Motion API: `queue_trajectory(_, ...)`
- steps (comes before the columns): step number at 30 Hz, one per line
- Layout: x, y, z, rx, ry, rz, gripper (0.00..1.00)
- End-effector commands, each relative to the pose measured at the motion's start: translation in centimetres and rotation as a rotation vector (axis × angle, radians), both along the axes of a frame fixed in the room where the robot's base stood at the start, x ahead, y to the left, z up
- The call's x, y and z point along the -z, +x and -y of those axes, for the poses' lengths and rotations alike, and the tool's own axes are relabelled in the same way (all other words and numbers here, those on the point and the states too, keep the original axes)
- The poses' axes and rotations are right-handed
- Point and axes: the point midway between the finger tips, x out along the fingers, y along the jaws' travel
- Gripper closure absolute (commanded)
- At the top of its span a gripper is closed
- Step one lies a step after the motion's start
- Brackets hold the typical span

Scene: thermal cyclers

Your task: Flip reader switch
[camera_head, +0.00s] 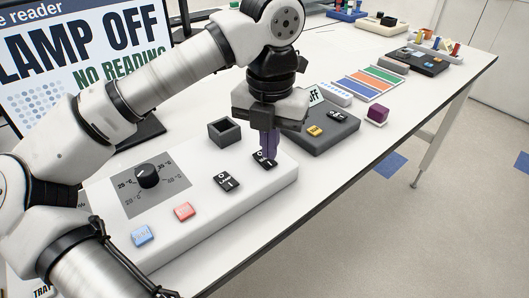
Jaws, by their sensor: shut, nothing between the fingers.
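A white control panel box (243,212) lies on the bench, with a black dial (148,176), a blue button (143,236), a red button (184,211) and a black rocker switch (227,183). A second black rocker switch (262,160) sits at the panel's far right end. My gripper (269,150) is shut and points down over this second switch, its fingertips at or just above it; I cannot tell if they touch. The fingers partly cover the switch. A monitor (85,65) at the back left reads "LAMP OFF" and "NO READING".
A dark grey device (327,137) with a small "OFF" display, a yellow button and a black switch stands just right of my gripper. A purple block (377,114) and colored strips (372,82) lie farther right. The bench's front edge is close.

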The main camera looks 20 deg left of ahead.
Motion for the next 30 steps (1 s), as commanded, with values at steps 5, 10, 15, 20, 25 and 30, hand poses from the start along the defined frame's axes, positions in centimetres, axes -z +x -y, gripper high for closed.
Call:
queue_trajectory(5, -1.8, 0.0, 0.0, 0.0, 0.0, 0.0, 1.0)
queue_trajectory(10, -3.2, 0.0, 0.0, 0.0, 0.0, 0.0, 1.0)
queue_trajectory(15, -4.6, 0.0, 0.0, -0.001, 0.001, 0.0, 1.0)
queue_trajectory(20, -5.6, 0.0, 0.0, 0.0, 0.0, -0.001, 1.0)
queue_trajectory(25, -5.6, 0.0, 0.0, 0.0, 0.0, -0.001, 1.0)
queue_trajectory(30, -5.6, 0.0, 0.0, 0.0, 0.0, 0.0, 1.0)
